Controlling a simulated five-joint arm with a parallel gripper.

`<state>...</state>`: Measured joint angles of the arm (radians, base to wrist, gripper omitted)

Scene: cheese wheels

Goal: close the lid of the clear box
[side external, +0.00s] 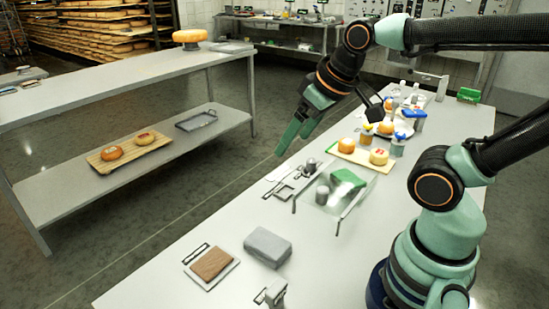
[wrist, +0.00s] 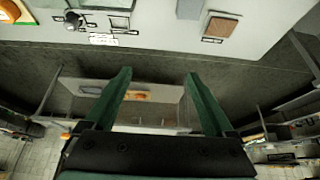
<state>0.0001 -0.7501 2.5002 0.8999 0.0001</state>
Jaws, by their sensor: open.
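The clear box (side external: 338,222) stands on the near table in the side view, with thin see-through walls and metal-looking edges. A green block (side external: 347,178) and a grey cylinder (side external: 322,195) show in or through it. The lid is hard to make out against the clear walls, and I cannot tell its angle. My gripper (side external: 293,143) is open and empty, raised above and to the left of the box, fingers pointing down and left. In the wrist view my gripper (wrist: 157,76) shows two green fingers apart with nothing between them; I cannot make out the box there.
A grey block (side external: 268,247) and a brown block on a white plate (side external: 211,264) lie in front of the box. A tray with cheeses (side external: 362,158) and bottles stand behind it. A small metal frame (side external: 284,191) lies left of it. A second table (side external: 120,75) stands across the aisle.

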